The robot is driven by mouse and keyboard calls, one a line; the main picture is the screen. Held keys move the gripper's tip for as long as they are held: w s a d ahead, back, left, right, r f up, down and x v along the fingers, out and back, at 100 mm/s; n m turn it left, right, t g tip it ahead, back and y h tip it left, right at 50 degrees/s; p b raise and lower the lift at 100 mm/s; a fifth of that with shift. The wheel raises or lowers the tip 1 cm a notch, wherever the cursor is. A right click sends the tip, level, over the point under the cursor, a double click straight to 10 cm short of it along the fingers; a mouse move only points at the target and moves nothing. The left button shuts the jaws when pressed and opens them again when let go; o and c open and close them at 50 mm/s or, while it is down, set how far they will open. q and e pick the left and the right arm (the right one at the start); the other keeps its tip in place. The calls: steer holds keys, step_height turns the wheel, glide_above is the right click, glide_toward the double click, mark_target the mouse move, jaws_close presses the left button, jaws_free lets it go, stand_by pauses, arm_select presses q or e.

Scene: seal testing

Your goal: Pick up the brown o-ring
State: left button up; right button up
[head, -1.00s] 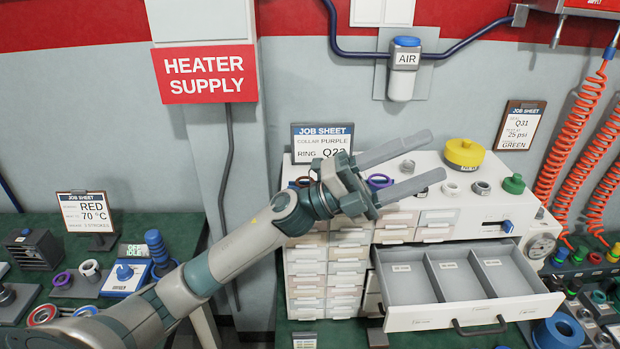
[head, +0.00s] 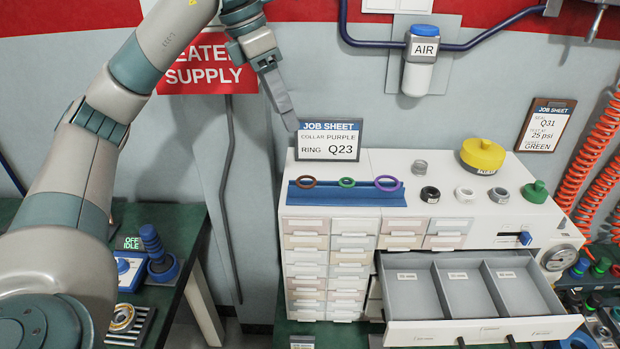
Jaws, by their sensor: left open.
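The brown o-ring (head: 306,182) sits at the left end of a blue rack (head: 345,198) on the white cabinet. A green ring (head: 346,182) and a larger purple ring (head: 387,183) sit to its right on the same rack. My left gripper (head: 289,121) hangs fingers-down, above and slightly left of the brown o-ring and apart from it, beside the top left of the job sheet. It is open and empty; only one finger shows clearly, and the other is hidden. My right gripper is out of view.
The job sheet (head: 330,140), reading collar purple, ring Q23, stands behind the rack. Several collars and a yellow cap (head: 482,157) stand to the right on the cabinet. An empty three-compartment drawer (head: 480,333) stands open below.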

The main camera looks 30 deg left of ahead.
arm_select(q)
steer(key=shift+s+a+r+y, duration=0.15)
steer(key=shift+a+r+y, duration=0.15)
steer(key=shift+a, duration=0.35)
steer(key=shift+f, duration=0.1)
steer(key=shift+p+x, duration=1.85)
steer(key=shift+x, duration=4.25)
